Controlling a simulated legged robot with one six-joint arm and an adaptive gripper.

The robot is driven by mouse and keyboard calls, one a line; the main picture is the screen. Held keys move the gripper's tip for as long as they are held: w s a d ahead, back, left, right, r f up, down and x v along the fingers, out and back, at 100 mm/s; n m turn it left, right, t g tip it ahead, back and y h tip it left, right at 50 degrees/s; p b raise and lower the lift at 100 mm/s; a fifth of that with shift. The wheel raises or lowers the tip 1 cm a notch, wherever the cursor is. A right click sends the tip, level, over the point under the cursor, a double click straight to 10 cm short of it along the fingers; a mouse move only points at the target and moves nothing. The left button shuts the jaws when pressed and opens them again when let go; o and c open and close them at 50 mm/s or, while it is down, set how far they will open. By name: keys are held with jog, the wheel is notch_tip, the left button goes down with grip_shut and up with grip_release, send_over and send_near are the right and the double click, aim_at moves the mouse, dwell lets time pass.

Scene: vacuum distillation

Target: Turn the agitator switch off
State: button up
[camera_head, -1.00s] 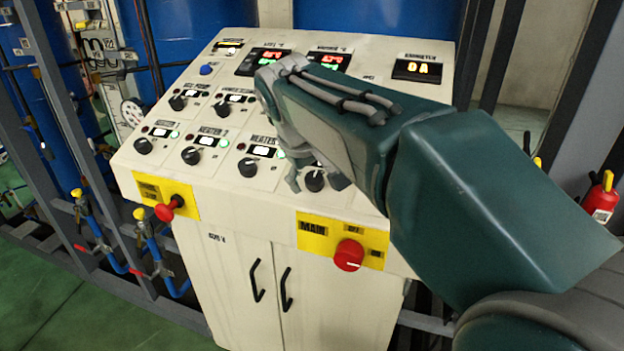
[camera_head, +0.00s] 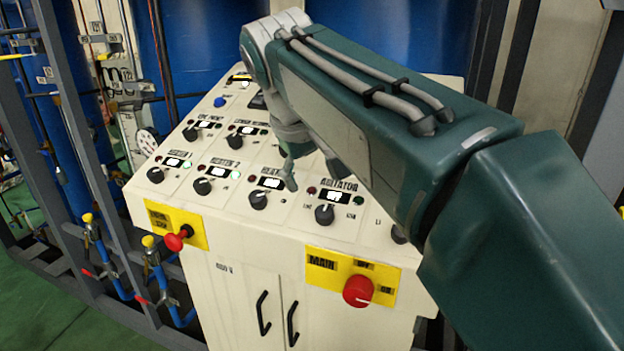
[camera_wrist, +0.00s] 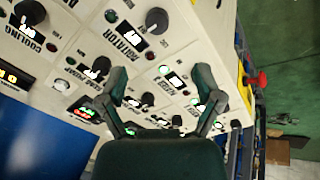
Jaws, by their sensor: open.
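The agitator switch (camera_head: 324,214) is a black round knob on the sloped white panel, below the AGITATOR label (camera_head: 340,186) and a small lit display. A red lamp and a dull green lamp flank the display. My gripper (camera_head: 312,170) is above the panel, up and slightly left of the knob in the head view, with its fingers apart and empty. In the wrist view my gripper (camera_wrist: 160,75) is open, and the agitator knob (camera_wrist: 157,20) is beyond its fingertips near the top edge. I cannot read the knob's exact setting.
Heater knobs (camera_head: 258,200) sit left of the agitator switch. A red main knob (camera_head: 357,291) on a yellow plate is below it, and a red emergency button (camera_head: 176,241) is at front left. My arm covers the panel's right part.

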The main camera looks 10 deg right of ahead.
aim_at(323, 211)
jog(key=w+d+f+m, duration=0.1)
jog(key=f+m, duration=0.2)
jog(key=w+d+f+m, duration=0.1)
jog(key=f+m, duration=0.2)
jog(key=f, duration=0.1)
jog(key=w+d+f+m, duration=0.1)
jog(key=w+f+m, duration=0.1)
jog(key=f+m, duration=0.1)
jog(key=shift+d+f, duration=0.1)
jog(key=shift+f, duration=0.4)
jog(key=c, duration=1.2)
